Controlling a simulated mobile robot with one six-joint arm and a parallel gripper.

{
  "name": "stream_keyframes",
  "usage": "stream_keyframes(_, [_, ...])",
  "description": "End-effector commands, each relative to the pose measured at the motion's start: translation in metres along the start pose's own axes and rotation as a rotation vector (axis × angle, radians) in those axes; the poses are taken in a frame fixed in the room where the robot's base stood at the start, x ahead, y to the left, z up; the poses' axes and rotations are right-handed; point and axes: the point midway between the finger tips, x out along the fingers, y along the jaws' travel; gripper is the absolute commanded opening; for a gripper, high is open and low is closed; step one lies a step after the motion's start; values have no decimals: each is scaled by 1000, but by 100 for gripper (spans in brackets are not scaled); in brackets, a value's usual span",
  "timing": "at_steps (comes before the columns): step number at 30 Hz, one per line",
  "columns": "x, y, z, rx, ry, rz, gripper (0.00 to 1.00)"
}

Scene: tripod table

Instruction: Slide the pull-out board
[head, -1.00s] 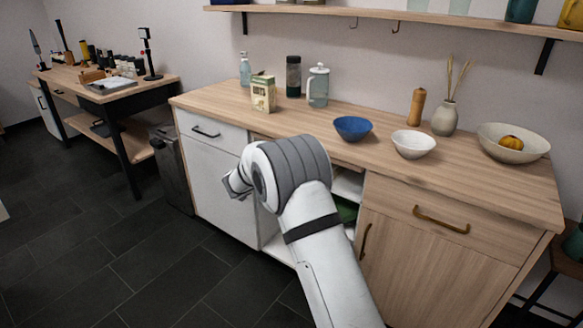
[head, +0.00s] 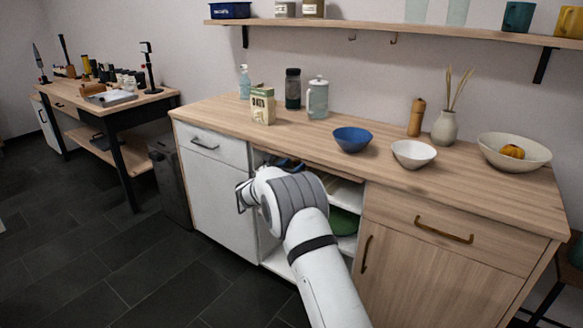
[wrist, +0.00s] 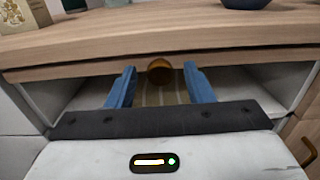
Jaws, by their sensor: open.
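The pull-out board shows in the wrist view as a thin wooden strip (wrist: 250,72) just under the countertop edge. In the head view its edge (head: 335,174) runs above the open compartment. A round brass-brown knob (wrist: 160,70) sits at the strip, between my fingertips in the wrist view. My gripper (wrist: 160,80) is open, its two blue fingers one on each side of the knob. I see no contact with the knob. In the head view my gripper (head: 287,163) is small, dark and partly hidden by my wrist.
Below the board is an open compartment with white shelves (head: 343,192) and a green item (head: 345,222). A white drawer (head: 212,147) is left, a wooden drawer (head: 440,225) right. On the countertop (head: 300,137) stand a carton (head: 262,105), a blue bowl (head: 352,139) and a white bowl (head: 413,153).

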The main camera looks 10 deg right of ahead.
Motion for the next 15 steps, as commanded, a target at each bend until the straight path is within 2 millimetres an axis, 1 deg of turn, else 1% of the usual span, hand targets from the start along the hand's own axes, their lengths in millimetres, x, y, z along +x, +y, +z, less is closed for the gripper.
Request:
stream_keyframes(4, [0, 0, 0, 0, 0, 0, 47])
stream_keyframes(15, [0, 0, 0, 0, 0, 0, 17])
